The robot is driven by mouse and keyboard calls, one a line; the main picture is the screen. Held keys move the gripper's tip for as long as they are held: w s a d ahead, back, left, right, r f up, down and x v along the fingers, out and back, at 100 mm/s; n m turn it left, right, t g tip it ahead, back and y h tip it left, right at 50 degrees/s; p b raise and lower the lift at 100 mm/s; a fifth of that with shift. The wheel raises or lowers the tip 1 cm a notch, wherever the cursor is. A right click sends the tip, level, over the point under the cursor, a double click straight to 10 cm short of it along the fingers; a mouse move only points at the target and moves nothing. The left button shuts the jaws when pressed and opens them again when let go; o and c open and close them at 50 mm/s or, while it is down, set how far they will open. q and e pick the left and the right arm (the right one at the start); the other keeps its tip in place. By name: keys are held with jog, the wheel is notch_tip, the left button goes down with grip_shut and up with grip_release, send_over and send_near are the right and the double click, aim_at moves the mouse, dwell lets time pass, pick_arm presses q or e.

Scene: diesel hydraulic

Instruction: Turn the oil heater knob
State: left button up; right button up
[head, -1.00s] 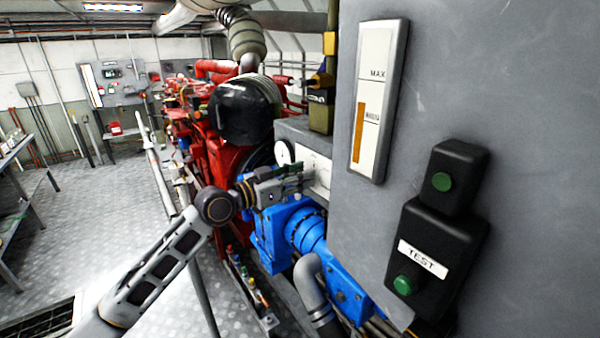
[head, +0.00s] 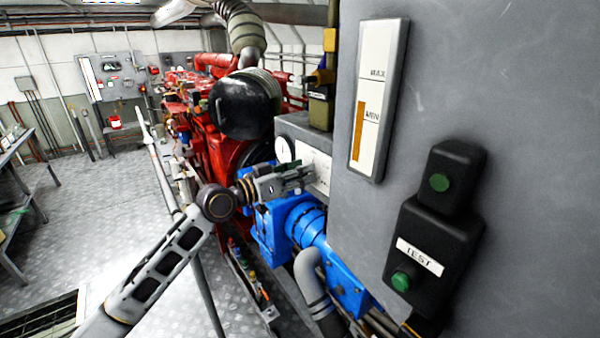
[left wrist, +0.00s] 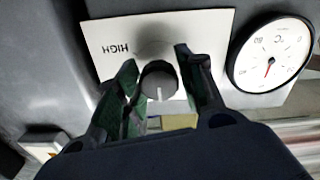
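The oil heater knob (left wrist: 159,82) is a round grey-black knob with a white pointer line, on a white plate (left wrist: 106,42) marked HIGH in the left wrist view. My left gripper (left wrist: 156,58) is open, with one green-padded finger on each side of the knob. The left finger looks very close to the knob; a small gap shows on the right. I cannot tell whether either finger touches it. In the head view my left gripper (head: 306,176) is in front of the white plate (head: 318,168) and hides the knob. My right gripper is not in view.
A round gauge (left wrist: 270,54) with a red needle sits right of the plate in the left wrist view. In the head view, a blue pump (head: 300,225) lies below the gripper. A large grey cabinet (head: 460,80) with a TEST switch box (head: 435,240) stands to the right.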

pick_arm(q)
jog(key=shift+o, duration=1.2)
jog(key=shift+s+a, duration=0.1)
jog(key=shift+a, duration=0.1)
jog(key=v, duration=1.1)
jog(key=shift+s+a, duration=0.2)
jog(key=shift+a, duration=0.05)
